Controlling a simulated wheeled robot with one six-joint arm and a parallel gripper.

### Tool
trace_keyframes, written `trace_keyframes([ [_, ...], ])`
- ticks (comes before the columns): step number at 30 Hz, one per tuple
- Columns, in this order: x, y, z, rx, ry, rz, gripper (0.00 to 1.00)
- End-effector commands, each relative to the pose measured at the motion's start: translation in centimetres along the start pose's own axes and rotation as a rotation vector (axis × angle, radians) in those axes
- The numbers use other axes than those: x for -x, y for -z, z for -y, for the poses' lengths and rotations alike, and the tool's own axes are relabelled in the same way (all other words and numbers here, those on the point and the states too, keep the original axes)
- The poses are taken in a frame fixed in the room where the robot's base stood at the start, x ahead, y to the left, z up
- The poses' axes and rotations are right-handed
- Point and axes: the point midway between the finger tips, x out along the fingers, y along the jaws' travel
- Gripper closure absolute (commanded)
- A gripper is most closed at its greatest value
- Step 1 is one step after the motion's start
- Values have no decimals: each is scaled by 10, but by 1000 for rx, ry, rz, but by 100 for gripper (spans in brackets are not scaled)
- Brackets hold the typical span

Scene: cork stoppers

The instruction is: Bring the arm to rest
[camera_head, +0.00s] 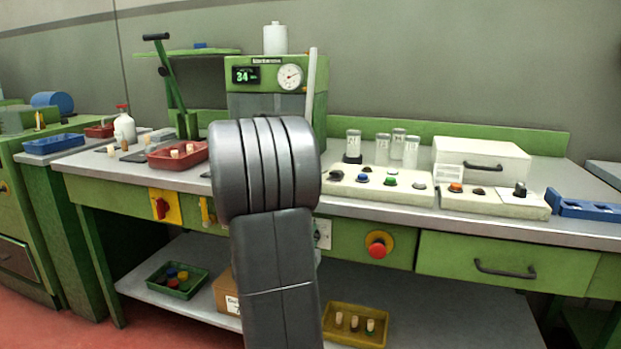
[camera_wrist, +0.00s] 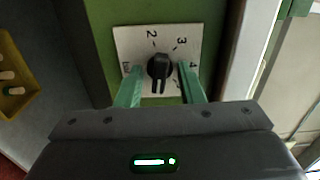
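My gripper (camera_wrist: 160,86) shows in the wrist view with its two green fingers apart, one on each side of a black rotary knob (camera_wrist: 159,67). Gaps show between the fingers and the knob, so the gripper is open and empty. The knob sits on a white dial plate (camera_wrist: 136,42) with numbers around it, on a green panel. In the head view my arm (camera_head: 272,230) stands in front of the bench, and it hides my gripper and the knob. Only the right part of the dial plate (camera_head: 323,234) shows there.
The bench (camera_head: 480,226) spans the head view, with a red emergency button (camera_head: 379,244) right of the dial. A press (camera_head: 265,75), a red tray (camera_head: 178,155) and glass jars (camera_head: 382,149) stand on top. Below is a shelf with a yellow tray (camera_head: 355,337).

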Motion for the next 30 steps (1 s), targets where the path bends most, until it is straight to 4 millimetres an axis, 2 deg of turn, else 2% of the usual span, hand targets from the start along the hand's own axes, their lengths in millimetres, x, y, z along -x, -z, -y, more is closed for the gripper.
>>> trace_keyframes([
  [1, 0, 0, 4, 25, -4, 1, 65],
  [30, 0, 0, 5, 467, -2, 2, 65],
])
